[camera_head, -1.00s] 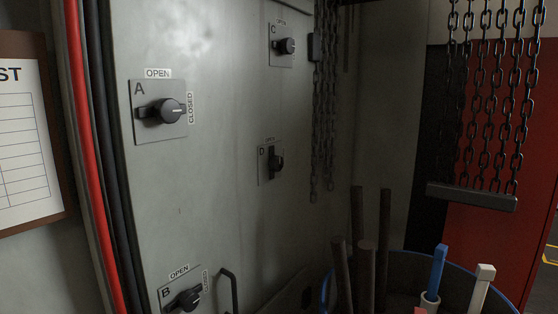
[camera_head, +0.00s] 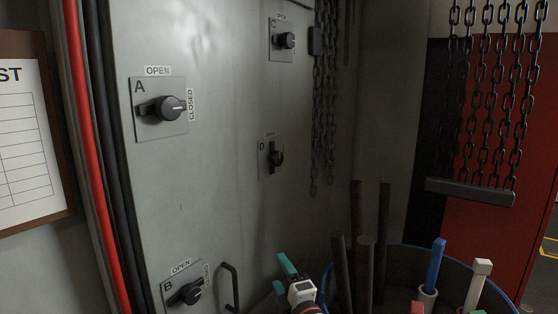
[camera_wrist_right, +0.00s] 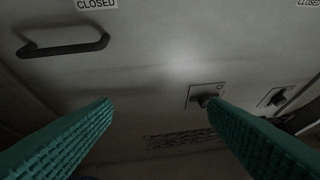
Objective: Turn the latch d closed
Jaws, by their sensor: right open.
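Latch D (camera_head: 277,158) is a dark knob on a small grey plate, on the pale panel right of centre in the head view. Its bar looks upright, in line with the small label above it, which is too small to read surely. My right gripper (camera_head: 286,262) is at the bottom of the head view, below latch D and apart from it. In the right wrist view its two teal fingers (camera_wrist_right: 160,104) are wide apart with nothing between them. A latch (camera_wrist_right: 206,97) shows near the right fingertip there; its letter is unclear. My left gripper is not in view.
Latch A (camera_head: 168,108), latch B (camera_head: 190,292) and latch C (camera_head: 286,41) share the panel. A dark handle (camera_head: 231,288) sits beside B. Hanging chains (camera_head: 323,110) lie right of D. A blue-rimmed bin (camera_head: 410,250) with dark rods stands at lower right.

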